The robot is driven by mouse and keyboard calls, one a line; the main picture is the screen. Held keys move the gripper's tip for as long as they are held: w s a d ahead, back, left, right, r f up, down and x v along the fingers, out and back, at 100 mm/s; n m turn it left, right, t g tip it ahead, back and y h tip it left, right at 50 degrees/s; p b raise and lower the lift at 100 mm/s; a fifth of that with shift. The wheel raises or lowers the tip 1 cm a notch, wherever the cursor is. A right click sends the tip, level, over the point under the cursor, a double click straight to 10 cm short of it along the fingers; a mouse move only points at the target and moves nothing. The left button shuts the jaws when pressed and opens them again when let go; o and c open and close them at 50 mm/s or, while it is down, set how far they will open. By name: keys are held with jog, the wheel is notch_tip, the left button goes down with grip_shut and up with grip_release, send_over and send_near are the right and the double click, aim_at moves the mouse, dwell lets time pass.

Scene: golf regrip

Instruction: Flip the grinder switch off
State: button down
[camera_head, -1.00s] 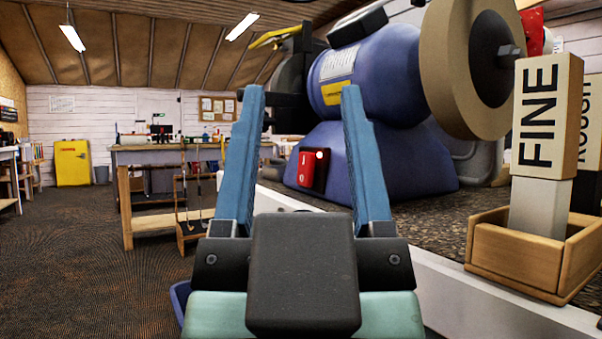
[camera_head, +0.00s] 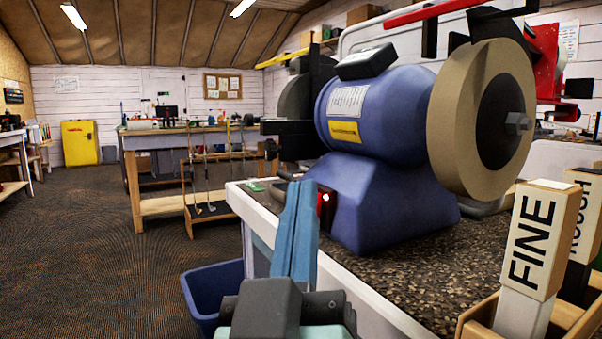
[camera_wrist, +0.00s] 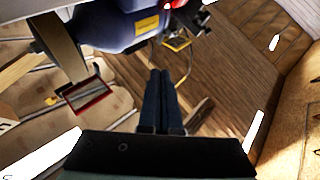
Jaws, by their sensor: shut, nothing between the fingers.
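The blue bench grinder (camera_head: 375,120) stands on the speckled bench top, with a tan wheel on its right side. Its red switch (camera_head: 325,206) with a lit red light is on the front of the base, mostly hidden behind my gripper's fingers. My gripper (camera_head: 299,190) is shut and empty, its blue fingers pointing up in front of the switch. I cannot tell whether they touch it. In the wrist view, the shut fingers (camera_wrist: 160,80) lie below the grinder (camera_wrist: 120,22), and a small red light (camera_wrist: 167,4) shows at the top edge.
The bench (camera_head: 400,285) has a pale front edge close to my gripper. A wooden holder (camera_head: 575,318) with blocks marked FINE (camera_head: 535,235) and ROUGH stands at right. A blue bin (camera_head: 208,290) is on the floor at left. A workbench (camera_head: 180,140) stands behind.

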jog(key=s+a+f+n+g+h+p, duration=0.2)
jog(key=a+n+g+p, duration=0.4)
jog(key=p, duration=2.3)
jog(key=f+n+g, duration=0.1)
jog(key=n+g, duration=0.1)
jog(key=n, duration=0.3)
jog(key=shift+s+a+f+n, duration=0.2)
jog(key=shift+s+a+n, duration=0.1)
jog(key=shift+s+a, duration=0.1)
jog(key=shift+w, duration=0.1)
